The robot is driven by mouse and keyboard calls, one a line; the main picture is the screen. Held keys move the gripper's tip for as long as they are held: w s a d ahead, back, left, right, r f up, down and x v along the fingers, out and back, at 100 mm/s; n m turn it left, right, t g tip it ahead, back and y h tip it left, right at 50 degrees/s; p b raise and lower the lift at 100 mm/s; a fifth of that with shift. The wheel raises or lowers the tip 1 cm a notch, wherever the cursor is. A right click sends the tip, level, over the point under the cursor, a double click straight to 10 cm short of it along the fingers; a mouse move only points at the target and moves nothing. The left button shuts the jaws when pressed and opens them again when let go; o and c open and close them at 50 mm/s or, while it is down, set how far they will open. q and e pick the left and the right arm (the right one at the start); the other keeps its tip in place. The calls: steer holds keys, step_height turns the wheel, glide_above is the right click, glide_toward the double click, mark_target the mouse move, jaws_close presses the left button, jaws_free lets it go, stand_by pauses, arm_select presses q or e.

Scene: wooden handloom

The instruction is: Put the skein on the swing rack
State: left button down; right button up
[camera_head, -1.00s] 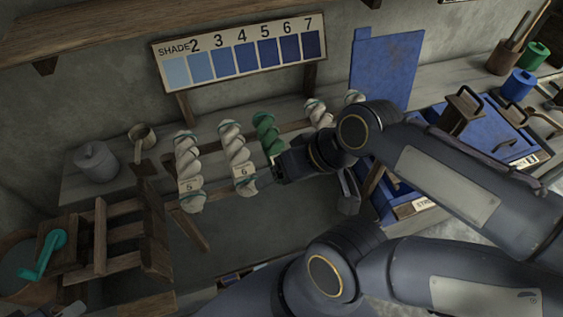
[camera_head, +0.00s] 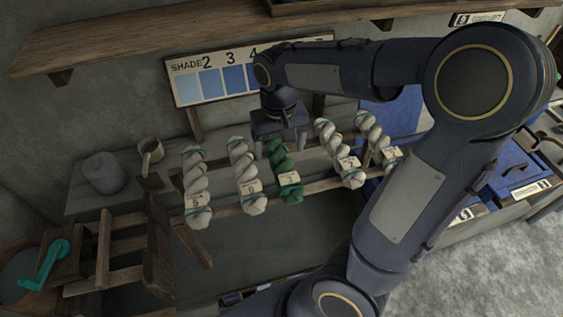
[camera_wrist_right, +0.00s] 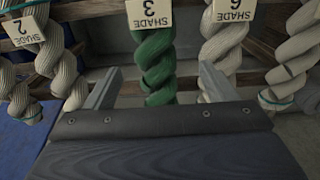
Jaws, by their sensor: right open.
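Several skeins hang on the wooden rack (camera_head: 225,209). The green skein (camera_head: 285,172) hangs in the middle with a tag reading 3. White skeins numbered 5 (camera_head: 196,185) and 6 (camera_head: 243,172) are to its left, and two more, one tagged 2 (camera_head: 337,150), to its right. My right gripper (camera_head: 280,146) is open at the top of the green skein. In the right wrist view, the green skein (camera_wrist_right: 157,60) shows between the open fingers, with white skeins just outside them. I cannot tell whether the fingers touch it. My left gripper is not in view.
A shade board (camera_head: 208,85) stands behind the rack, under a wooden shelf (camera_head: 130,45). Blue vats (camera_head: 513,165) are at right.

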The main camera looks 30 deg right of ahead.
mark_target(282, 159)
steer(key=f, duration=0.5)
steer(key=shift+d+p, duration=0.3)
steer(key=c, duration=1.2)
steer(key=shift+c, duration=0.2)
steer(key=shift+r, duration=0.1)
steer(key=shift+r, duration=0.25)
step_height(282, 159, up, 2)
steer(key=shift+r+b, duration=0.1)
steer(key=shift+b, duration=0.25)
steer(key=s+a+r, duration=0.1)
steer(key=r, duration=0.1)
steer(key=s+a+r, duration=0.1)
steer(key=r, duration=0.1)
steer(key=s+a+r, duration=0.1)
steer(key=s+r, duration=0.1)
steer(key=shift+s+r, duration=0.1)
steer(key=shift+r, duration=0.05)
steer(key=s+a+r+b, duration=0.1)
steer(key=s+a+r, duration=0.2)
steer(key=s+a, duration=0.2)
steer(key=shift+s+a+r+b, duration=0.15)
steer(key=shift+s+r+b, duration=0.25)
steer(key=shift+s, duration=0.7)
